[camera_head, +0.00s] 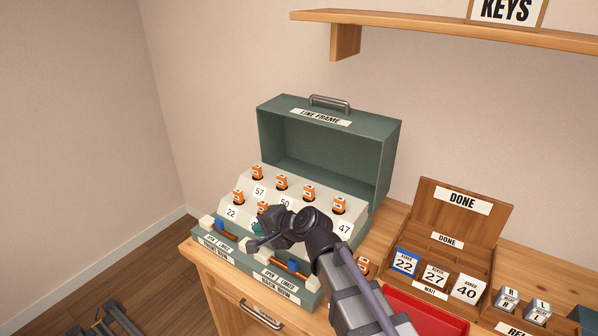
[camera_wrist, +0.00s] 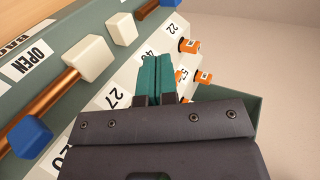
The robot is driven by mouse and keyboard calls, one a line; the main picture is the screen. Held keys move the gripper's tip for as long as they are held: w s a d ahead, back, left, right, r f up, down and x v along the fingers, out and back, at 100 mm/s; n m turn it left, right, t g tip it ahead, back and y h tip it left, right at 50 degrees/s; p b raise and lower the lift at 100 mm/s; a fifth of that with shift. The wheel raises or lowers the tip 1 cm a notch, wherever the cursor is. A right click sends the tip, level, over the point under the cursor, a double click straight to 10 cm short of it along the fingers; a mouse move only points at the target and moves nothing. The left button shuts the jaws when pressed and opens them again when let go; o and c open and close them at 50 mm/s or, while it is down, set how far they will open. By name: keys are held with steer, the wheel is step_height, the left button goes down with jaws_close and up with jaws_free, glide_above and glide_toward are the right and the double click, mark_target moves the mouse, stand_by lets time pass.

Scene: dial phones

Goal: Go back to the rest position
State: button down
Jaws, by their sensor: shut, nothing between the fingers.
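My gripper (camera_head: 258,236) is over the front of the green line frame box (camera_head: 327,158) in the head view. In the wrist view its teal fingers (camera_wrist: 154,78) are together with nothing between them. The fingers point at the sloped white panel, near number labels 22, 27 and others. Several orange plugs (camera_head: 257,172) stand in rows on that panel. My arm covers part of the panel's lower middle and right side. I cannot tell whether the fingertips touch the panel.
Sliders with blue knobs (camera_head: 293,265) and white end blocks (camera_wrist: 88,58) run along the box front. At right stand a wooden DONE box (camera_head: 463,200) with number cards and a red tray (camera_head: 424,312). A shelf (camera_head: 440,32) hangs above; open air lies left of the desk.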

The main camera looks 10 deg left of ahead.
steer(key=d+n+h+p, duration=0.1)
steer(key=d, duration=0.4)
steer(key=d+f+h+p, duration=0.1)
steer(key=d+h, duration=0.1)
steer(key=d, duration=0.3)
steer(key=d+n+h+p, duration=0.1)
steer(key=d, duration=0.5)
steer(key=shift+s+f+n+g, duration=0.3)
steer(key=shift+f+g, duration=0.1)
steer(key=d+h, duration=0.1)
steer(key=d, duration=0.1)
steer(key=s+d, duration=0.1)
steer(key=d, duration=0.2)
steer(key=d+h+p, duration=0.1)
steer(key=d, duration=0.1)
steer(key=shift+s+d+f+n+g+h, duration=0.3)
steer(key=shift+s+f+n+g, duration=0.05)
steer(key=shift+n+g, duration=0.05)
steer(key=s+d+n+g+h+p, duration=0.1)
steer(key=s+d+h, duration=0.3)
steer(key=d, duration=1.1)
steer(key=s+g, duration=0.1)
steer(key=s, duration=0.2)
steer(key=shift+d+g+h+p, duration=0.3)
steer(key=shift+d+g+p, duration=0.05)
steer(key=shift+d+g, duration=0.05)
steer(key=shift+f, duration=0.1)
